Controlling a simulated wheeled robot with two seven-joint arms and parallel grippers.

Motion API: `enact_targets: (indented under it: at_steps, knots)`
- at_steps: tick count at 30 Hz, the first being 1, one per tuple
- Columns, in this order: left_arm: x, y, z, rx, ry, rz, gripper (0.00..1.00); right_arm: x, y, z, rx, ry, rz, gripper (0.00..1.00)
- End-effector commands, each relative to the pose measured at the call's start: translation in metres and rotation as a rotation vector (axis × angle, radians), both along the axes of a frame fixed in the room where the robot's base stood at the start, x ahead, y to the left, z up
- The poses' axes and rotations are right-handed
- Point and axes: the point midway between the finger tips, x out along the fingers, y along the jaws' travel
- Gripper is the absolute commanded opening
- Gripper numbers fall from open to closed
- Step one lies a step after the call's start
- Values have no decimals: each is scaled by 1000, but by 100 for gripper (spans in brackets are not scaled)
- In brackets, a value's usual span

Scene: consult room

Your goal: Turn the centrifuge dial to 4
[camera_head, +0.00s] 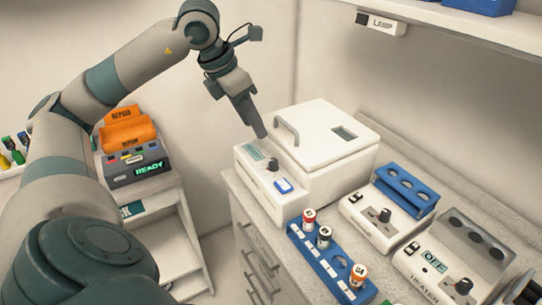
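The centrifuge (325,155) is a white box with a grey lid handle and a small dark window on top. Its front panel carries a small display (255,152), a dark dial (272,165) and a blue button (284,186). The display and the dial setting are too small to read. My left gripper (262,134) points down just above and behind the panel, close to the dial but apparently apart from it. Its fingers overlap in this view, so I cannot tell whether they are open or shut. My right gripper is not in view.
A blue rack (325,262) with capped vials stands in front of the centrifuge. A white unit (385,215) with a blue holder and a heater (450,265) reading OFF stand at right. A device reading READY (140,170) is at left. A shelf (470,22) overhangs the upper right.

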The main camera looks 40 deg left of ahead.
Motion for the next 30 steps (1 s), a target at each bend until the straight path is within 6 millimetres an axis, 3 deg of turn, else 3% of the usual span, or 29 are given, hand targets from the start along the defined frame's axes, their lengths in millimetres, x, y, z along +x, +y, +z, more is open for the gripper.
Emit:
enact_targets:
  at_steps: [18, 24, 30]
  knots:
    - [38, -12, -99, -2, 4, -1, 39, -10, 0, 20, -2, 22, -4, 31]
    - [47, -13, -117, -1, 1, -2, 39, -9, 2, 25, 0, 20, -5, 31]
    - [49, -14, -124, 0, 0, -2, 39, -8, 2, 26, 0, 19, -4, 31]
